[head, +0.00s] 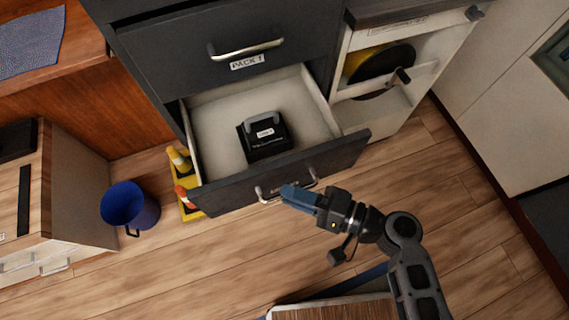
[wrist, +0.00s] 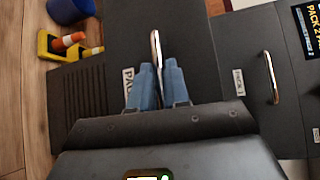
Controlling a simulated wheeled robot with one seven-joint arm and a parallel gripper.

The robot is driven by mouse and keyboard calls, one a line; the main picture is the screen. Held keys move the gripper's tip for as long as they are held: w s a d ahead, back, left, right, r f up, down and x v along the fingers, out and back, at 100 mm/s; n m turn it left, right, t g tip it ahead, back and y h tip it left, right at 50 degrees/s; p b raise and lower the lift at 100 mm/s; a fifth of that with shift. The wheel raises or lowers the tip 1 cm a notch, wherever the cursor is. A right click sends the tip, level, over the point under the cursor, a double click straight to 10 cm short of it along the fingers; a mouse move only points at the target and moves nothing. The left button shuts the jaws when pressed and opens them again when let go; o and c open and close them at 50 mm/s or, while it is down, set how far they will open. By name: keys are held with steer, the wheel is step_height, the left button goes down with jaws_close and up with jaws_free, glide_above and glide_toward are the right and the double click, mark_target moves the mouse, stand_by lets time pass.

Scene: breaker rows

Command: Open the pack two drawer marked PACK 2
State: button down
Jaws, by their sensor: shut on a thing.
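The lower dark drawer (head: 230,195) is pulled out, with its pale inside showing in the head view. Its label (wrist: 128,80) is partly hidden by a finger in the wrist view; I can read only the start, "PAC". The drawer's silver bar handle (wrist: 156,45) lies between my gripper's blue fingers. My gripper (head: 287,192) is shut on this handle at the drawer front. A black box (head: 265,138) with a grey top handle and a small white label sits inside the open drawer.
The shut drawer marked PACK 1 (head: 190,45) is above. A blue bucket (head: 130,207) and a yellow holder with orange and white cones (head: 187,180) stand left of the open drawer. An open white compartment (head: 375,105) is at right. Wooden floor in front is mostly clear.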

steer(key=shift+s+d, duration=0.3)
steer(key=shift+s, duration=0.6)
steer(key=shift+s+d, duration=0.25)
steer(key=shift+s, duration=0.65)
steer(key=c, duration=1.2)
jaws_free()
steer(key=shift+o, duration=0.2)
steer(key=v, duration=0.7)
steer(key=shift+s+d, duration=0.25)
steer(key=shift+d, duration=0.05)
